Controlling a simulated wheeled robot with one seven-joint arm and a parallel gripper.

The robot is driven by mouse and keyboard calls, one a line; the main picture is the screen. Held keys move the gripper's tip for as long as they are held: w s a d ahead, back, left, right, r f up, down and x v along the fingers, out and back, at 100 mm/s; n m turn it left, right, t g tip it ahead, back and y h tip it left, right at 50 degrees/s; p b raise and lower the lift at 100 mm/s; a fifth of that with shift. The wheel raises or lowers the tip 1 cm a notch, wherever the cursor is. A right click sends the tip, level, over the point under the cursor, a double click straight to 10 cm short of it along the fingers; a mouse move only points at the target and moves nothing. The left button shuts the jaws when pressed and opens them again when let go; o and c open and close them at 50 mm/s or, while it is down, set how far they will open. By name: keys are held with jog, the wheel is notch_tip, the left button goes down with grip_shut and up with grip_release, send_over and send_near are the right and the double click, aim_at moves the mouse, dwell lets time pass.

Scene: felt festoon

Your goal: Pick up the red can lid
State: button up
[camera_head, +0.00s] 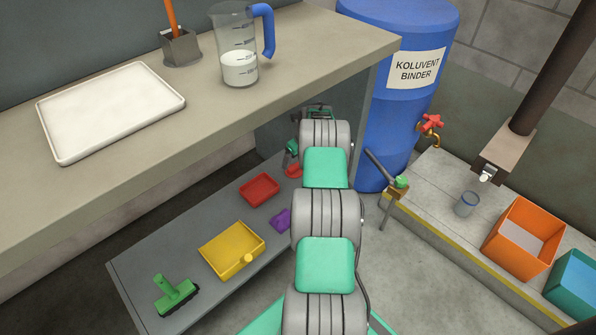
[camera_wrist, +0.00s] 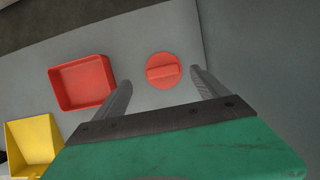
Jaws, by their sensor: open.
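The red can lid (camera_wrist: 163,71) is a round disc with a raised bar handle across it. In the wrist view it lies on the grey lower shelf, ahead of my gripper and roughly centred between its fingers. In the head view only part of the lid (camera_head: 293,171) shows, beside my arm. My gripper (camera_wrist: 162,86) is open and empty, with one finger on each side of the lid's near area. Whether the fingertips are level with the lid or above it, I cannot tell. In the head view my arm mostly hides the gripper.
A red tray (camera_wrist: 82,83) lies left of the lid, with a yellow dustpan (camera_head: 232,250), a purple object (camera_head: 281,220) and a green brush (camera_head: 175,294) further along the shelf. The workbench (camera_head: 200,128) overhangs the shelf. A blue drum (camera_head: 395,120) stands behind my arm.

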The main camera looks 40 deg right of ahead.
aim_at(294, 166)
jog(key=b+x, duration=0.1)
jog(key=x, duration=0.1)
jog(key=b+x, duration=0.1)
jog(key=x, duration=0.2)
jog(key=shift+s+d+f, duration=0.1)
jog(key=shift+s+d, duration=0.1)
jog(key=shift+d, duration=0.05)
jog(key=shift+c, duration=0.5)
jog(key=c, duration=1.3)
